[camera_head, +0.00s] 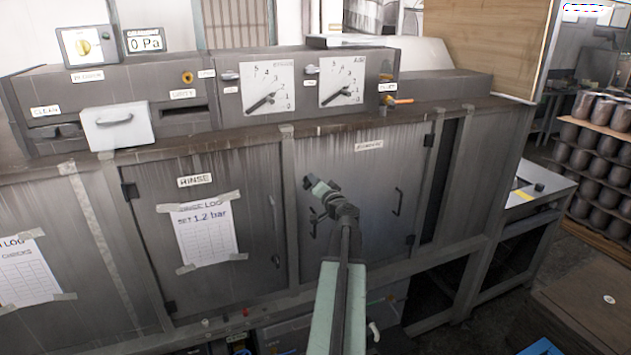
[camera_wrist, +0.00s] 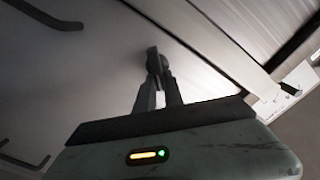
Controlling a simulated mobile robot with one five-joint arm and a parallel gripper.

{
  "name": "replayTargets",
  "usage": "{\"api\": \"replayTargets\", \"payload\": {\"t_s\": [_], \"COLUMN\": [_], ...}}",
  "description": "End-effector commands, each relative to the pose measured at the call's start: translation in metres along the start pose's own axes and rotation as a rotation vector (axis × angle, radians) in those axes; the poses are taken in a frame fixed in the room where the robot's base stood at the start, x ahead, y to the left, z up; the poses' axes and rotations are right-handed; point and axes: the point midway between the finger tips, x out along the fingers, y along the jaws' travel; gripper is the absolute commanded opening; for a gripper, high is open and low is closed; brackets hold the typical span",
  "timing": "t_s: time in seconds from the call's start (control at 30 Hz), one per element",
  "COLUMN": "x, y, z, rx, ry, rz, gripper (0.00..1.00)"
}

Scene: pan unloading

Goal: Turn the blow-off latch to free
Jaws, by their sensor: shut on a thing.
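The blow-off door (camera_head: 365,190) is a grey steel panel right of the rinse door, with a small label near its top. In the head view my gripper (camera_head: 308,183) is at the upper left of this door, at the end of my raised arm. In the wrist view my gripper (camera_wrist: 155,77) is shut on the small dark latch (camera_wrist: 153,58), which stands out from the pale panel. The fingers and gripper body hide most of the latch in the head view, so its exact angle cannot be read.
The rinse door (camera_head: 260,200) is left of my arm, with a taped paper log (camera_head: 205,230). A dark bar handle (camera_head: 398,201) is on the blow-off door's right. Two gauges (camera_head: 268,87) sit on the console above. Racks of pans (camera_head: 600,150) stand far right.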

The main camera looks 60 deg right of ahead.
Motion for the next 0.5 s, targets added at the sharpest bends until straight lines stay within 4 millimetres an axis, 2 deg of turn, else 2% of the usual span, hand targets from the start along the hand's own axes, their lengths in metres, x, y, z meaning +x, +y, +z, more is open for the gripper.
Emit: {"api": "replayTargets", "payload": {"t_s": [0.5], "x": [-0.0003], "y": [0.0100], "z": [0.0024], "rx": [0.476], "ry": [0.001], "rz": [0.002], "gripper": [0.00]}}
